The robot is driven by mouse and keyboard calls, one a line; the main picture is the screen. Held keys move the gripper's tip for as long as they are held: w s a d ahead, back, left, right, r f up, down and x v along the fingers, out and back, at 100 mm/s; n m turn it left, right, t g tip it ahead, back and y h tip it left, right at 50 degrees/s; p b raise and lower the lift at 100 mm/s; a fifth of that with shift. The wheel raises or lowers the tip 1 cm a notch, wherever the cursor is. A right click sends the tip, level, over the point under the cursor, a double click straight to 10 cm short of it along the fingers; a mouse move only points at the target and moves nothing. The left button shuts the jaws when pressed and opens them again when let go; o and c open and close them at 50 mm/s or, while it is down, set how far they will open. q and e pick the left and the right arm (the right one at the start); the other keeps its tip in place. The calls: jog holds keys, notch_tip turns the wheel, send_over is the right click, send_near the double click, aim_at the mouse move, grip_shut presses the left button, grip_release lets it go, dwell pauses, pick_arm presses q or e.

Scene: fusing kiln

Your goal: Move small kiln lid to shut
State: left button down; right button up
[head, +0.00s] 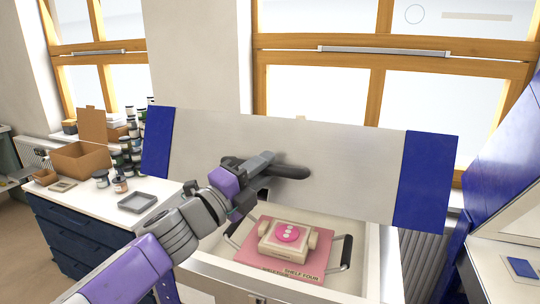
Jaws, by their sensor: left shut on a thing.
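The small kiln lid (350,160) is a wide grey metal panel with blue ends, tilted up over the kiln (372,265). A dark handle (292,172) sticks out from the middle of the lid. My left gripper (268,170) reaches in from the left and is shut on this handle; its fingers hide part of it. Below the raised lid, the kiln's open inside holds a pink board (250,252) with a cream block (270,240) bearing a pink dotted piece (287,233). My right gripper is not in view.
A white counter (75,205) over dark blue drawers stands at the left, with a grey tray (137,202), a cardboard box (80,158) and several jars (120,184). A large blue lid or panel (500,165) rises at the right. A radiator (424,262) is behind the kiln.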

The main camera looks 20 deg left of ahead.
pick_arm(q)
jog(key=shift+s+f+b, duration=0.2)
jog(key=shift+s+f, duration=0.1)
jog(key=shift+f, duration=0.45)
jog(key=shift+s+f+b, duration=0.2)
jog(key=shift+s+f, duration=0.1)
jog(key=shift+f, duration=0.4)
jog(key=c, duration=1.2)
grip_release()
jog(key=shift+w, duration=0.1)
jog(key=shift+c, duration=0.2)
jog(key=p+v, duration=0.1)
jog(key=v, duration=0.6)
jog(key=shift+s+p, duration=0.3)
jog(key=shift+p, duration=0.1)
